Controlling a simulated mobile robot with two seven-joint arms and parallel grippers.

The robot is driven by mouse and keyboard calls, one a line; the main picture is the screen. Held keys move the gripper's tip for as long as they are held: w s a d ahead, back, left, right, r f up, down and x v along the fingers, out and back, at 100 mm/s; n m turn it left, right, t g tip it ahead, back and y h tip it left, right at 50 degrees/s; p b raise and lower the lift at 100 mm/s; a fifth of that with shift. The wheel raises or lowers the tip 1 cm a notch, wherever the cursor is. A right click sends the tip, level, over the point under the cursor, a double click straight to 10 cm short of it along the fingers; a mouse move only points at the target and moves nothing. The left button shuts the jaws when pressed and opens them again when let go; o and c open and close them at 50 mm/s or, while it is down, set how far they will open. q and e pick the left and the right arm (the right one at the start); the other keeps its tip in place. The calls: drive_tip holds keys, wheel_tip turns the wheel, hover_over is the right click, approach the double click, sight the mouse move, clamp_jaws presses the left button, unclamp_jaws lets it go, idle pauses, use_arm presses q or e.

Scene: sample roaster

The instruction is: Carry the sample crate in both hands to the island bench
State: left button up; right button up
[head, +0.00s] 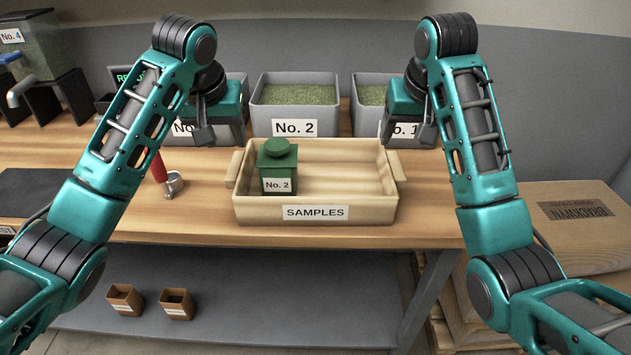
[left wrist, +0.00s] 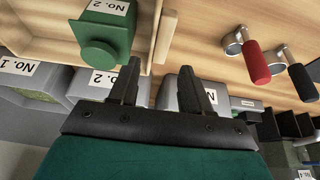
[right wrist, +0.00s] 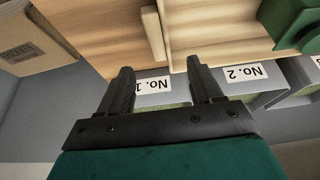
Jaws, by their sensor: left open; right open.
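The sample crate (head: 315,232) is a light wooden open box with a "SAMPLES" label and a handle block on each short side. It sits on the wooden bench. A green "No. 2" tin (head: 278,168) stands upright inside at its left. My left gripper (head: 203,133) is open and empty, behind and left of the crate's left handle (left wrist: 166,36). My right gripper (head: 390,138) is open and empty, above and behind the crate's right handle (right wrist: 153,33). Neither gripper touches the crate. The island bench is not recognisable in view.
Grey bins of green beans, such as the No. 2 bin (head: 294,103), line the back behind the crate. A red-handled scoop (head: 160,170) lies left of it. Two small brown boxes stand on the lower shelf (head: 250,290). A sack (head: 575,215) lies at right.

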sight(237, 164)
use_arm(q)
drive_tip(key=x, duration=1)
drive_tip(key=shift+w+f, duration=0.2)
drive_tip(key=shift+f, duration=0.05)
use_arm(e)
drive_tip(key=x, duration=1.1)
drive_tip(key=shift+s+d, duration=0.1)
drive_tip(key=shift+s, duration=0.1)
use_arm(q)
drive_tip(key=shift+c, duration=0.3)
use_arm(e)
drive_tip(key=shift+c, duration=0.3)
use_arm(q)
drive_tip(key=c, duration=0.7)
use_arm(e)
drive_tip(key=c, duration=0.7)
use_arm(q)
clamp_jaws()
use_arm(e)
clamp_jaws()
use_arm(q)
drive_tip(key=shift+r, duration=0.1)
